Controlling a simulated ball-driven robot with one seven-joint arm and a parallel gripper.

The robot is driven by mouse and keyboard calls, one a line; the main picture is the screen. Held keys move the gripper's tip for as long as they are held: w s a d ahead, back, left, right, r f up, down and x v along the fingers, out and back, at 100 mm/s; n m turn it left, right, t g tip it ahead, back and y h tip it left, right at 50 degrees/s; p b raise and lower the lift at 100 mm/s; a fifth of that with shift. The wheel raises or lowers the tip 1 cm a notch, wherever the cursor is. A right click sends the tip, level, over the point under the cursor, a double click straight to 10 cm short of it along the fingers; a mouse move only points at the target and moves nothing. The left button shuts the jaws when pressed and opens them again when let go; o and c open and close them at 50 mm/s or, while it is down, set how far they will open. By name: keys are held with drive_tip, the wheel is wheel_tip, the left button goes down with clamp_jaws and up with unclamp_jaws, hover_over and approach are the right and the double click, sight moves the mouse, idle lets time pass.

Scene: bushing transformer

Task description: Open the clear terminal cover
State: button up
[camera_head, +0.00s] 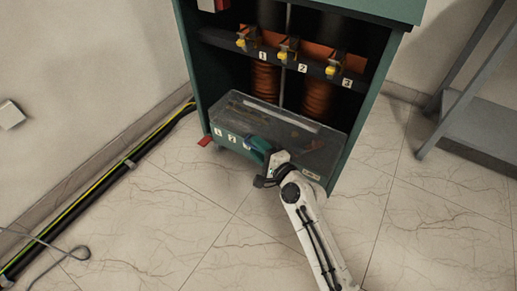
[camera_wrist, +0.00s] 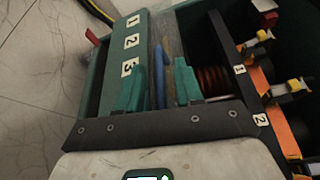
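The clear terminal cover (camera_head: 310,137) is a see-through, box-like panel across the low front of the green cabinet; it looks closed. My gripper (camera_head: 260,146) is at the cover's front, left of its middle, beside the number labels. In the wrist view, the two green fingers of my gripper (camera_wrist: 159,75) stand apart. A narrow blue piece (camera_wrist: 160,80) shows between them, with gaps on both sides; I cannot tell whether it is part of the cover. The cover's see-through surface (camera_wrist: 166,35) shows beyond the fingertips. Contact with the cover cannot be told.
The green cabinet (camera_head: 194,62) holds orange ribbed bushings (camera_head: 318,98) and a bar with yellow-tipped terminals (camera_head: 288,47) above the cover. Cables (camera_head: 110,180) run along the left wall. A grey metal stand (camera_head: 480,125) is at the right. The front floor is mostly clear.

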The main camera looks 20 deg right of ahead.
clamp_jaws()
idle(0.5)
drive_tip(key=shift+r, duration=0.15)
